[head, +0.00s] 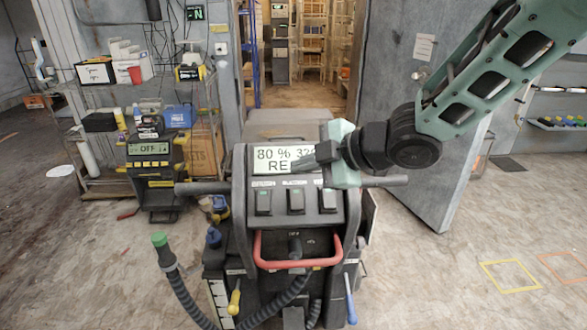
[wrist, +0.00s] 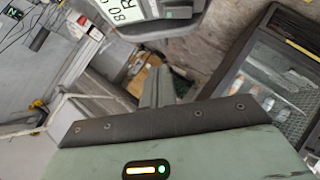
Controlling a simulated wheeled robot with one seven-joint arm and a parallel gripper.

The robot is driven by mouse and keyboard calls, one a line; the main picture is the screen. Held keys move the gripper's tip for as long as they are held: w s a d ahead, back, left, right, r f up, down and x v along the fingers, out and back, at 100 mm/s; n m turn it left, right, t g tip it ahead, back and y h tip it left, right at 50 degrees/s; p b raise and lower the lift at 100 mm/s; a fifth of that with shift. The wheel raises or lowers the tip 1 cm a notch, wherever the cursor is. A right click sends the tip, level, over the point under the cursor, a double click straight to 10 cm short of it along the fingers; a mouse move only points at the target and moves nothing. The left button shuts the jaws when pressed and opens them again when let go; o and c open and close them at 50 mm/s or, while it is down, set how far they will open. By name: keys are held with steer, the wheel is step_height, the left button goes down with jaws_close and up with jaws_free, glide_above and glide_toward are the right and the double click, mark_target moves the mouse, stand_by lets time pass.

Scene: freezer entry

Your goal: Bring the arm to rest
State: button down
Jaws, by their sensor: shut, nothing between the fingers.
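My arm (head: 490,75) reaches in from the upper right in the head view, its green links bent down to a black wrist joint. My gripper (head: 300,163) is shut and empty, pointing left in front of the display of a dark floor machine. I cannot tell whether the fingers touch the machine.
The machine has rocker switches (head: 296,200), a red handle (head: 297,262) and a hose with a green cap (head: 160,241). A loaded shelf (head: 140,95) stands at the left. An open doorway (head: 300,97) is behind, with a grey door (head: 425,190) at right. The right floor is mostly clear.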

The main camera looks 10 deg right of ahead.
stand_by(0.3)
steer(key=s+d+f+m+g+h, duration=0.1)
steer(key=s+d+m+g+h, duration=0.1)
steer(key=s, duration=0.7)
steer(key=s+d+f+m+g+h, duration=0.2)
steer(key=s+m+h, duration=0.2)
steer(key=s+m, duration=0.3)
steer(key=s+d+f+m+g+h, duration=0.1)
steer(key=s+m, duration=0.4)
steer(key=s, duration=0.6)
steer(key=shift+d+f+g+h, duration=0.3)
steer(key=shift+d+g+h, duration=0.6)
steer(key=shift+g+h, duration=0.15)
